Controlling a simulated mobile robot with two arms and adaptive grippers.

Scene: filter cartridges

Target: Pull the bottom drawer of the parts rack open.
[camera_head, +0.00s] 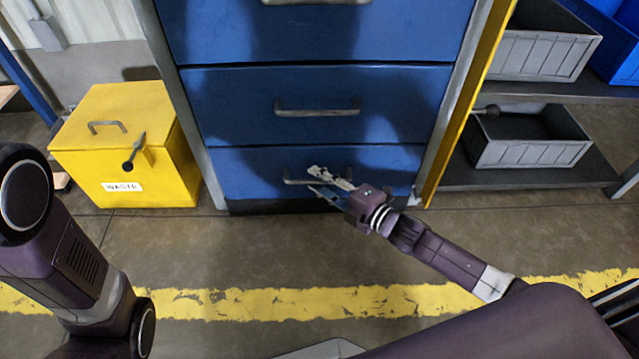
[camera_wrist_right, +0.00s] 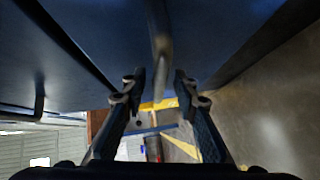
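The parts rack has blue drawers with grey bar handles. Its bottom drawer (camera_head: 250,172) is closed, flush with the drawer above (camera_head: 400,110). My right gripper (camera_head: 318,181) is in front of the bottom drawer, beside its handle (camera_head: 292,181), and partly covers it in the head view. In the right wrist view my right gripper (camera_wrist_right: 158,88) is open, its two fingers apart. The handle (camera_wrist_right: 160,45) shows ahead, in line with the gap between the fingertips; I cannot tell whether they touch it. My left arm is at the left of the head view, with its gripper out of frame.
A yellow waste box (camera_head: 130,150) with a handle and lever stands left of the rack. Grey bins (camera_head: 530,135) sit on dark shelves to the right, past a yellow post (camera_head: 465,100). The floor in front of the rack is clear, with a yellow line (camera_head: 250,303).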

